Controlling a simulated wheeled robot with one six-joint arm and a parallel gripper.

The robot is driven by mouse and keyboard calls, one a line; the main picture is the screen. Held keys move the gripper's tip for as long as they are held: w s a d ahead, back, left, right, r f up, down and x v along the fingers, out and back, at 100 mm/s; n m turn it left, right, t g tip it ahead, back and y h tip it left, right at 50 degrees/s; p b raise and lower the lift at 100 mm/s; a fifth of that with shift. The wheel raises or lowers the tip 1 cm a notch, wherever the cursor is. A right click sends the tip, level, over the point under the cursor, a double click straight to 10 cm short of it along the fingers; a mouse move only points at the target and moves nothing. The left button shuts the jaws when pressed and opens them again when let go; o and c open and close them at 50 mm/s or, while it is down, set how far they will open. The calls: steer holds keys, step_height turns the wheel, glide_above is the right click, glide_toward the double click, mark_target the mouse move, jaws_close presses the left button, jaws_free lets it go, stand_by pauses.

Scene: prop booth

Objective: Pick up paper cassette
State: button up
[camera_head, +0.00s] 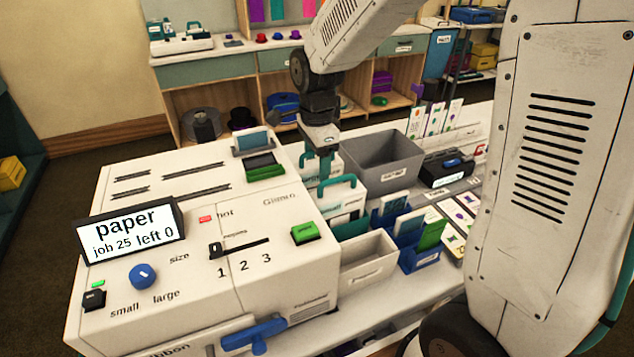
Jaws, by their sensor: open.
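I cannot read which cassette is the paper one. A second white cassette (309,170) stands close behind it, partly hidden by my gripper. My gripper (324,168) points down over these cassettes, with its teal fingers close to the rear one. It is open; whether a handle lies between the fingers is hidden. The white printer (150,292) has a screen (127,230) reading "paper job 25 left 0".
A grey bin (383,152) stands right behind the cassettes. An empty white tray (367,262) and blue card holders (420,258) stand in front and right. A blue lever (256,335) sticks out of the printer's front. Shelves line the back wall.

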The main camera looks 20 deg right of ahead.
jaws_close()
steer(key=shift+r, duration=0.1)
step_height(320, 180, up, 18)
stand_by(0.7)
